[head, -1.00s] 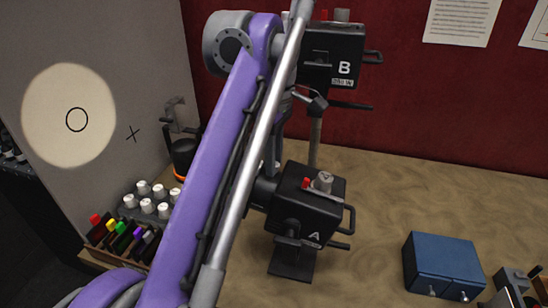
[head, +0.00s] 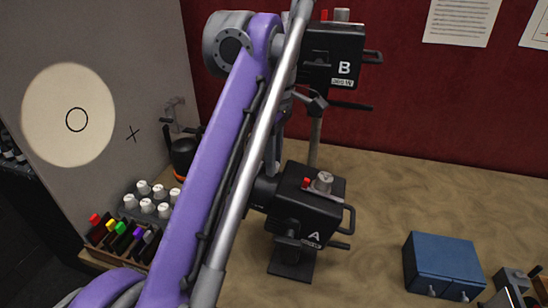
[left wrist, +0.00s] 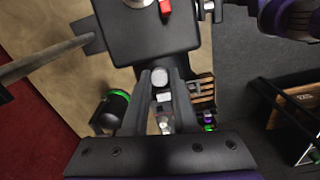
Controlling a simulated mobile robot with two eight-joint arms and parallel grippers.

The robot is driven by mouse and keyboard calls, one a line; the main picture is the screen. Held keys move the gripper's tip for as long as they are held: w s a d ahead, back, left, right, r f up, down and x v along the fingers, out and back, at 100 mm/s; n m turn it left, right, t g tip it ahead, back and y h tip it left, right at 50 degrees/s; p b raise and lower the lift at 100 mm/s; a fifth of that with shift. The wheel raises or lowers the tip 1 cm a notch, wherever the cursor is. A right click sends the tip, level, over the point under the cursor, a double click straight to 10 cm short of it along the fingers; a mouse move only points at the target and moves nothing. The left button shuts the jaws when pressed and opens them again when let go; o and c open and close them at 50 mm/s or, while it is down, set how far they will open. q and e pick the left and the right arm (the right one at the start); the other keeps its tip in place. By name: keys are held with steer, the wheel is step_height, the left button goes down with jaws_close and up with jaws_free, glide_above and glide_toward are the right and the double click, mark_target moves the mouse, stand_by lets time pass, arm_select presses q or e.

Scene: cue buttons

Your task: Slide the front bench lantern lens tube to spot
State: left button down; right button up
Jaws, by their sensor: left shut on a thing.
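The front lantern (head: 305,215), a black box marked A, stands on the bench with a grey knob and a red switch on top. Its dark lens tube (head: 263,192) points left and is partly hidden behind my left arm. In the left wrist view the lantern body (left wrist: 150,35) fills the top. My left gripper (left wrist: 161,77) is at its lens end, with its fingers closed on the lens tube around a pale round knob. In the head view the arm hides most of this gripper. A large pale light disc (head: 62,135) lies on the grey wall. My right gripper is not visible.
A second lantern (head: 335,55), marked B, stands behind. A black pot-like item (head: 185,155), white-capped bottles (head: 147,205) and a rack of coloured items (head: 118,238) are at left. A blue box (head: 443,265) is at right. The wall carries a small ring and a cross.

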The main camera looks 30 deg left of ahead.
mark_target(256, 166)
arm_select(q)
steer(key=shift+a, duration=0.1)
steer(key=shift+s+a+r+p, duration=0.15)
steer(key=shift+a+p, duration=0.1)
steer(key=shift+a, duration=0.35)
steer(key=shift+s+a+r+p, duration=0.15)
steer(key=shift+a+r+p, duration=0.1)
steer(key=shift+a, duration=0.35)
steer(key=shift+s+a+r+p, duration=0.15)
steer(key=shift+a+p, duration=0.1)
steer(key=shift+a, duration=0.35)
steer(key=shift+f, duration=0.1)
steer(key=c, duration=1.1)
jaws_free()
steer(key=o, duration=0.4)
steer(key=shift+a, duration=0.1)
